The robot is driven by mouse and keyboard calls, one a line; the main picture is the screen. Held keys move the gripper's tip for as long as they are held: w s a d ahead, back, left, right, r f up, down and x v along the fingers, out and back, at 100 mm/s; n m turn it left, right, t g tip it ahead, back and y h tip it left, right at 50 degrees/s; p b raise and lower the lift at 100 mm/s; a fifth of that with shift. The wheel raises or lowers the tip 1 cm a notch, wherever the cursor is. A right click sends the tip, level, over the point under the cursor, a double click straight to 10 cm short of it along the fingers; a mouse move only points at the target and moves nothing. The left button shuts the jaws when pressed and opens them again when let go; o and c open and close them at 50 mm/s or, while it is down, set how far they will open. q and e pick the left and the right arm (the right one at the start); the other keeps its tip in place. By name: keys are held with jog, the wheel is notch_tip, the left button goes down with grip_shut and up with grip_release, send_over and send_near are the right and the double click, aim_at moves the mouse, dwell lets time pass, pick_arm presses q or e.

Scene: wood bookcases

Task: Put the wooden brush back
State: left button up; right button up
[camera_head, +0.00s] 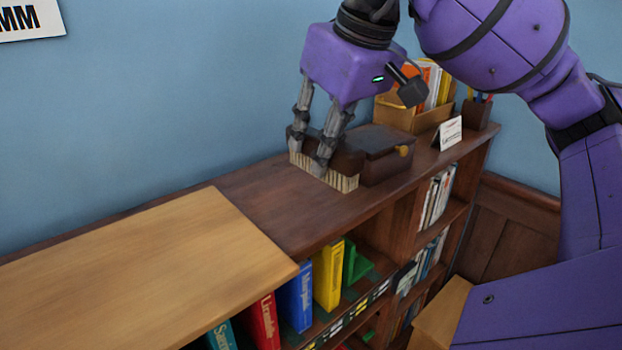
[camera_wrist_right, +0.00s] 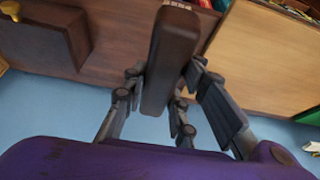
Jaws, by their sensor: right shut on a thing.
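The wooden brush (camera_head: 340,179) has a dark brown back and pale bristles that face down. It is at the dark wood top of the bookcase, just left of a dark box. My right gripper (camera_head: 308,155) is shut on the brush from above, with fingers on both sides of its back. In the right wrist view the brush's dark back (camera_wrist_right: 170,60) lies between the fingers of the gripper (camera_wrist_right: 165,95). I cannot tell whether the bristles touch the top. My left gripper is not in view.
The dark box (camera_head: 385,155) with a brass clasp stands close right of the brush. Behind it are a wooden file holder (camera_head: 400,115), a pen cup (camera_head: 476,113) and a small white card (camera_head: 449,133). A lighter wood top (camera_head: 150,270) at left is bare. Books fill shelves below.

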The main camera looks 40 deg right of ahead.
jog(key=w+f, duration=0.2)
jog(key=w+d+f, duration=0.1)
jog(key=w+f, duration=0.1)
jog(key=w+d+f, duration=0.1)
jog(key=w+f, duration=0.1)
jog(key=shift+w+f+p, duration=0.15)
jog(key=shift+f, duration=0.8)
jog(key=shift+w+f+p, duration=0.15)
jog(key=shift+f, duration=0.8)
jog(key=shift+f, duration=0.2)
jog(key=o, duration=1.1)
